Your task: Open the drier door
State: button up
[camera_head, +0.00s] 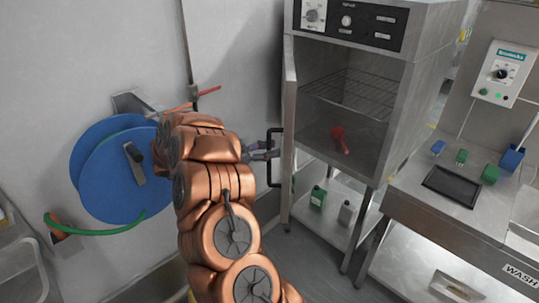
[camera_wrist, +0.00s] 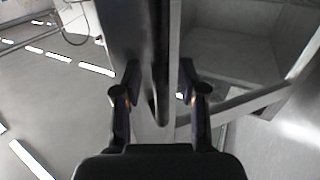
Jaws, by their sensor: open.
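The drier (camera_head: 395,50) is a steel cabinet whose front stands open, with its interior in view. Its door (camera_head: 288,125) is swung out at the left side and shows nearly edge-on. A black bar handle (camera_head: 271,183) sits on the door's left face. My gripper (camera_head: 268,150) is at the handle, with its jaws open. In the wrist view, my gripper (camera_wrist: 160,93) has a finger on each side of the dark handle and the door edge (camera_wrist: 174,50). I cannot tell whether either finger touches them.
Inside the drier are a wire rack (camera_head: 352,92) and a red object (camera_head: 339,140). Green and grey bottles stand on the shelf (camera_head: 325,222) below. A blue hose reel (camera_head: 115,170) hangs on the left wall. A steel counter (camera_head: 410,203) stands at the right.

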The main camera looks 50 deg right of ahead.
notch_tip(320, 180, up, 8)
jog(key=shift+f, duration=0.1)
jog(key=shift+c, duration=0.2)
